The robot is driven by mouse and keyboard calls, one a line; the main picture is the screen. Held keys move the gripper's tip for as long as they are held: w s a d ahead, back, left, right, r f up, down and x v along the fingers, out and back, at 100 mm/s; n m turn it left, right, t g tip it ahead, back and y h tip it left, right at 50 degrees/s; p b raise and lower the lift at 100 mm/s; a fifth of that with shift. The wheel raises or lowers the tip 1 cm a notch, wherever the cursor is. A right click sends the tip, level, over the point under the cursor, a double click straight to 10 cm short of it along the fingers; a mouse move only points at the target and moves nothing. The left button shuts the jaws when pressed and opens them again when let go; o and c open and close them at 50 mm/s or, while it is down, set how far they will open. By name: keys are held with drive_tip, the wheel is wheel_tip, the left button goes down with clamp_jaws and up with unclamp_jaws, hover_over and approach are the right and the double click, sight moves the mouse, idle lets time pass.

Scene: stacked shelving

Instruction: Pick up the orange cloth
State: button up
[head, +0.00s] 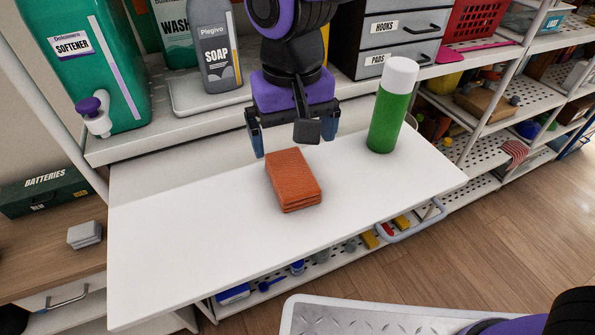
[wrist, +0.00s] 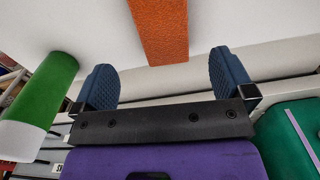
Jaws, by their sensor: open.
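The orange cloth (head: 292,178) is a folded, stacked block lying flat on a white pull-out board. In the wrist view the cloth (wrist: 160,28) shows at the top centre, beyond the fingertips and between their lines. My gripper (head: 294,142) is open and empty, with its blue fingers apart, behind and above the cloth in the head view. The fingers also show in the wrist view (wrist: 166,80). I see no contact between the fingers and the cloth.
A green can with a white cap (head: 387,112) stands right of the cloth on the white board (head: 180,240). A soap bottle (head: 216,45) and a green softener jug (head: 95,65) stand on the shelf behind. Drawers (head: 400,30) stand back right. The board's left part is clear.

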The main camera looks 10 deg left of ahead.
sight(292, 170)
drive_tip(key=shift+s+a+f, duration=0.1)
drive_tip(key=shift+f, duration=1.9)
drive_tip(key=shift+s+a+f, duration=0.1)
drive_tip(key=shift+f, duration=1.85)
drive_tip(key=shift+c, duration=0.2)
drive_tip(key=c, duration=1)
